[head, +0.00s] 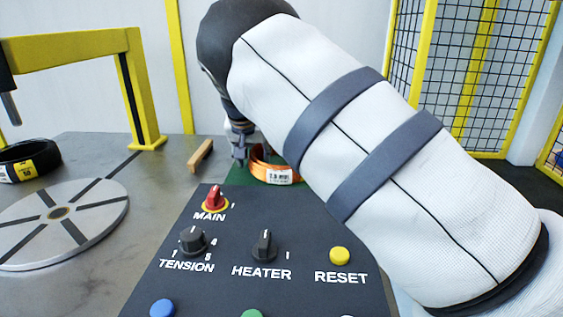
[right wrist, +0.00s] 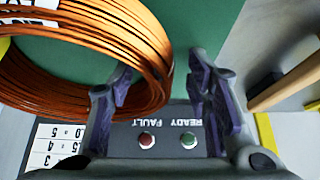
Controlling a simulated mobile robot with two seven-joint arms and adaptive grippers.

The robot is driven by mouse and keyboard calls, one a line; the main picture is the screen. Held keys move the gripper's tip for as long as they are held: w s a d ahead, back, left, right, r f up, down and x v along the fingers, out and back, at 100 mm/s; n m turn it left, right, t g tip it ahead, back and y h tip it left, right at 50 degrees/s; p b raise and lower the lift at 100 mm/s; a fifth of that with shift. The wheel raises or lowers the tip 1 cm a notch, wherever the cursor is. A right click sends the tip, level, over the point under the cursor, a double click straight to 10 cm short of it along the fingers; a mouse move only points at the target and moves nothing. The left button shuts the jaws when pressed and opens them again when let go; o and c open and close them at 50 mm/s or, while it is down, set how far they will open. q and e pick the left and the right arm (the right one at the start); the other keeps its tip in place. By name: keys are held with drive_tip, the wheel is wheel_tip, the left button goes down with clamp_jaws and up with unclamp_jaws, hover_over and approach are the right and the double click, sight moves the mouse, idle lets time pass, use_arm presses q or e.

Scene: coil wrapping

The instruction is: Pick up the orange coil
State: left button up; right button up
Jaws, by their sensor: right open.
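The orange coil (head: 259,169) lies on a green mat (head: 236,175) behind the control panel, with a white label on its side. It also shows large in the right wrist view (right wrist: 140,40), at the upper left. My right gripper (head: 240,160) is open and low at the coil's left side. In the right wrist view its fingers (right wrist: 160,78) are spread, with one side of the coil's ring between them, nearer the left finger. I cannot tell whether that finger touches the coil. My right forearm hides the area right of the coil. My left gripper is not in view.
A dark control panel (head: 230,290) with knobs and buttons stands in front. A round turntable (head: 90,207), a black coil (head: 45,155) and a yellow frame (head: 135,90) are at the left.

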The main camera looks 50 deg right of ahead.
drive_tip(key=shift+r, duration=0.1)
clamp_jaws()
drive_tip(key=shift+r, duration=0.1)
drive_tip(key=shift+r, duration=0.65)
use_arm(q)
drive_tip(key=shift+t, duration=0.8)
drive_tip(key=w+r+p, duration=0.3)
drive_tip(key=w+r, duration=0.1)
use_arm(e)
drive_tip(key=s+r, duration=1.1)
drive_tip(key=s, duration=0.3)
drive_tip(key=shift+d+r, duration=0.3)
drive_tip(key=shift+d, duration=0.15)
